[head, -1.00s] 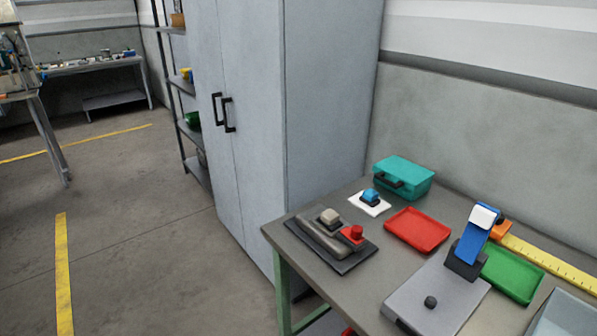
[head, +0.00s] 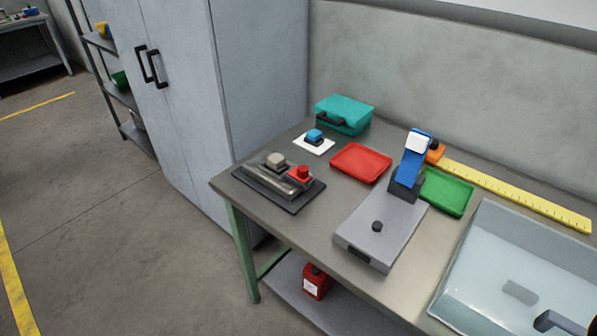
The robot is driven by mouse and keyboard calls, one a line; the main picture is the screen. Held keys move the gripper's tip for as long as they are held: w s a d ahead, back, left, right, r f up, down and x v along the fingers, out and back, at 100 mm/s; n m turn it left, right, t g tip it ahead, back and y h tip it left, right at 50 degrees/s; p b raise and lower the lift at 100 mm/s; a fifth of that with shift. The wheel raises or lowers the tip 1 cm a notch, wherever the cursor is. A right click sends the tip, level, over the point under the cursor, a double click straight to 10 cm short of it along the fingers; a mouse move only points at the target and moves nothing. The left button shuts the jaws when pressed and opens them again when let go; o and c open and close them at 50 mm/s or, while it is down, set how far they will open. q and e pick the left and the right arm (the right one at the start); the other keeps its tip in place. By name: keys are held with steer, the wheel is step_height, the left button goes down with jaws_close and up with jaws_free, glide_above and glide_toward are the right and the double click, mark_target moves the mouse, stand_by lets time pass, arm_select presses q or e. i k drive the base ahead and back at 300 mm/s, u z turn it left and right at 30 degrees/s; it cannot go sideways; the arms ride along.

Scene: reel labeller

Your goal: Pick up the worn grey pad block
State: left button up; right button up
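A small grey-beige block (head: 277,160), which looks like the worn grey pad block, sits on the dark flat fixture (head: 309,196) at the left of the workbench. A grey bar lies along the fixture in front of it, and a red knob-like block (head: 300,172) is to its right. A blue-topped block (head: 314,134) with a dark base stands on a white sheet (head: 325,150) behind the fixture. Neither of my grippers can be made out in the head view.
A teal case (head: 345,112), red tray (head: 361,162) and green tray (head: 447,192) stand on the workbench. A grey-based device with a blue lever (head: 411,160) stands right of the fixture. A large grey bin (head: 466,250) and yellow ruler (head: 515,195) are at the right.

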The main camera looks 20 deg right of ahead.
mark_target(276, 162)
steer(key=u, duration=0.8)
steer(key=k, duration=1.05)
steer(key=u, duration=1.1)
steer(key=i, duration=0.4)
steer(key=z, duration=0.6)
steer(key=i, duration=2.05)
steer(key=z, duration=1.15)
steer(key=i, duration=1.4)
steer(key=z, duration=1.35)
